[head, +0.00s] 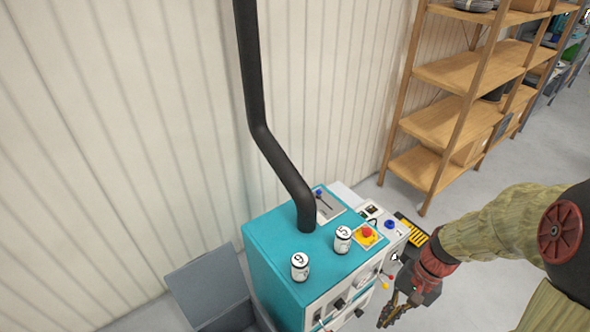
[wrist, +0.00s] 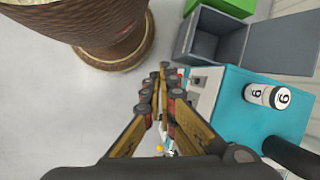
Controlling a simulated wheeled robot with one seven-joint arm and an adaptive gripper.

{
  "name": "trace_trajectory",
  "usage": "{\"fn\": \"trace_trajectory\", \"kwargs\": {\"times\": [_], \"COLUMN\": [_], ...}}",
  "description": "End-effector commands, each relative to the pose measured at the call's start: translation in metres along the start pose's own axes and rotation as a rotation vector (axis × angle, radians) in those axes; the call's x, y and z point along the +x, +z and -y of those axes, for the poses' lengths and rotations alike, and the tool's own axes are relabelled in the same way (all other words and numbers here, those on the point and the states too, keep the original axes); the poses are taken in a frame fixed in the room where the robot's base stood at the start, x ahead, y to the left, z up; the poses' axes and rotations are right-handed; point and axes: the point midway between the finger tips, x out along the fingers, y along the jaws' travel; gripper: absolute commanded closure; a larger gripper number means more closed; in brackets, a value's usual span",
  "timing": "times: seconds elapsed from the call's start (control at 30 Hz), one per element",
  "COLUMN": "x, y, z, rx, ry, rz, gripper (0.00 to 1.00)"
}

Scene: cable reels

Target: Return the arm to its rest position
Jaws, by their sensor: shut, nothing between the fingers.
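My arm (head: 490,232) reaches in from the right in the head view. My gripper (head: 388,318) hangs at its end, pointing down, beside the right side of the teal machine (head: 268,258). In the wrist view my gripper (wrist: 163,75) shows its fingers closed together with nothing between them. The machine's teal top also shows in the wrist view (wrist: 240,95), to the right of the fingers.
Two numbered white cans (head: 300,266) (head: 343,239) stand on the machine, near a black pipe (head: 268,145). A grey open bin (head: 205,285) is at its left. A wooden shelf (head: 440,120) stands behind. A large brown pot-like object (wrist: 115,35) shows in the wrist view. Grey floor lies clear nearby.

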Motion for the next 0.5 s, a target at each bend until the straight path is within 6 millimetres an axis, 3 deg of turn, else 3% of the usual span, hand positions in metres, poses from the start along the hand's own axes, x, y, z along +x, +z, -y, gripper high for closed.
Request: {"fn": "trace_trajectory", "kwargs": {"times": [0.1,0.5], "x": [-0.035,-0.133], "y": [0.016,0.071], "z": [0.001,0.011], "rx": [-0.12,-0.446], "ry": [0.066,0.209], "rz": [-0.105,-0.466], "gripper": [1.0,1.0]}}
